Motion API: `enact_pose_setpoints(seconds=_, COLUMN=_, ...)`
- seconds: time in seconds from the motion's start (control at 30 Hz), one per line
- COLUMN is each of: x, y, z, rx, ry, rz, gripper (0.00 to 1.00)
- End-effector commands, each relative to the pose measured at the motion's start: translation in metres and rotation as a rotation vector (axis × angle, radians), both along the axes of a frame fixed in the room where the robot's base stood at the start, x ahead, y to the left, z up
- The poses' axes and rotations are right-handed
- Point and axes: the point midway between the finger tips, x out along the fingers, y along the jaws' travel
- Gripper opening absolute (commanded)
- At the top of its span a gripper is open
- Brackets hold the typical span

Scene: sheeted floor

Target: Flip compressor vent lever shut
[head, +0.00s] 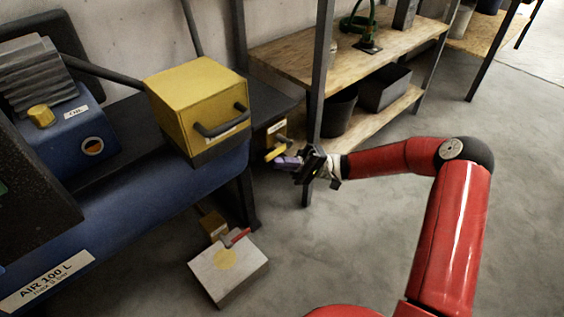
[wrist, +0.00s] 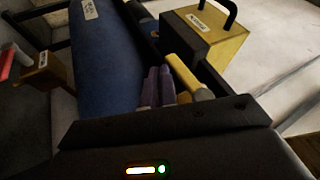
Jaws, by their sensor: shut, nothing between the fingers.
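A short yellow lever (head: 275,153) sticks out below a small labelled yellow block (head: 276,130) at the right end of the blue compressor tank (head: 150,200). The label is too small to read. My gripper (head: 284,161) has its purple fingers shut and empty, right beside this lever. In the wrist view the yellow lever (wrist: 188,76) lies just right of the shut fingertips (wrist: 160,86); I cannot tell whether they touch. A second, red lever (head: 237,237) sits on a small brown block over a pale box (head: 228,268) on the floor.
A yellow box (head: 195,100) with a black handle stands on the compressor, left of my gripper. A wooden shelf (head: 290,62) with a dark post (head: 319,70) stands close behind my gripper. The floor (head: 370,230) right of the pale box is clear.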

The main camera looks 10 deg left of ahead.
Motion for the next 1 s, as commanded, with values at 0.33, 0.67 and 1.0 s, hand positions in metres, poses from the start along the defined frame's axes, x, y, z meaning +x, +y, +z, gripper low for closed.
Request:
enact_pose_setpoints(seconds=0.33, x=0.017, y=-0.027, z=-0.051, rx=0.000, ry=0.001, rz=-0.002, gripper=0.00)
enact_pose_setpoints(seconds=0.67, x=0.040, y=-0.073, z=-0.076, rx=0.001, ry=0.001, rz=0.001, gripper=0.00)
enact_pose_setpoints(seconds=1.0, x=0.043, y=-0.080, z=-0.079, rx=0.000, ry=0.001, rz=0.004, gripper=0.00)
